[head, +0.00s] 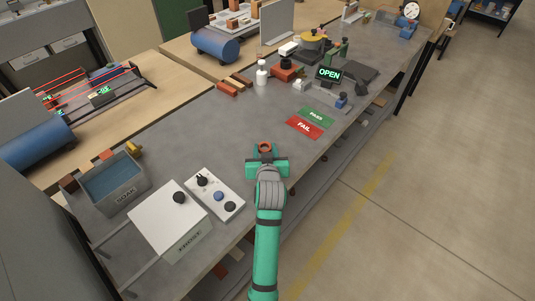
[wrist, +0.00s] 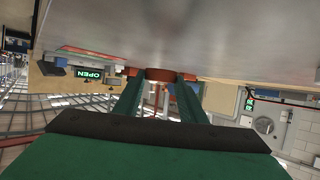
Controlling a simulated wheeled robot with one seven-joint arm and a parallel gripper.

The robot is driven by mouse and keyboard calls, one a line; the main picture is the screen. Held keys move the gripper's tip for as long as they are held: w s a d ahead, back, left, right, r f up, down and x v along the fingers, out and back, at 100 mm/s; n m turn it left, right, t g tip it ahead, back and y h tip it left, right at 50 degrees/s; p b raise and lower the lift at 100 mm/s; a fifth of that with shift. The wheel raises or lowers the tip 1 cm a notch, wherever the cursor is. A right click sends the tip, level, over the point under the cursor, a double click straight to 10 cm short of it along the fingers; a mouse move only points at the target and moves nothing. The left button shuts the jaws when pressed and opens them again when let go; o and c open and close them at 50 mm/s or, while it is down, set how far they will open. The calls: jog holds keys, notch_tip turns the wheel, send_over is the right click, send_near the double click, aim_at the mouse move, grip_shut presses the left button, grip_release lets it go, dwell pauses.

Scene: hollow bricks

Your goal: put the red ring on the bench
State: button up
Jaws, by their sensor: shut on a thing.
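The red ring (head: 265,146) is at the tip of my gripper (head: 266,155), over the near right part of the grey bench (head: 228,135). In the wrist view the ring (wrist: 160,74) sits between the two green fingers of my gripper (wrist: 160,90), which are shut on it. The wrist view is upside down, with the bench surface (wrist: 200,30) along the top. The ring is very close to that surface; I cannot tell whether it touches.
Green PASS (head: 316,117) and red FAIL (head: 305,127) plates lie beyond my gripper. A white FROST box (head: 165,215), a knob panel (head: 216,194) and a SOAK tank (head: 128,196) stand to the left. The bench left of my gripper is clear.

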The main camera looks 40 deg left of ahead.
jog(key=shift+f, duration=1.4)
jog(key=shift+f, duration=0.1)
jog(key=o, duration=1)
jog(key=shift+o, duration=0.2)
jog(key=shift+s+r, duration=0.1)
jog(key=shift+r, duration=0.1)
jog(key=v, duration=1.2)
jog(key=shift+f, duration=0.1)
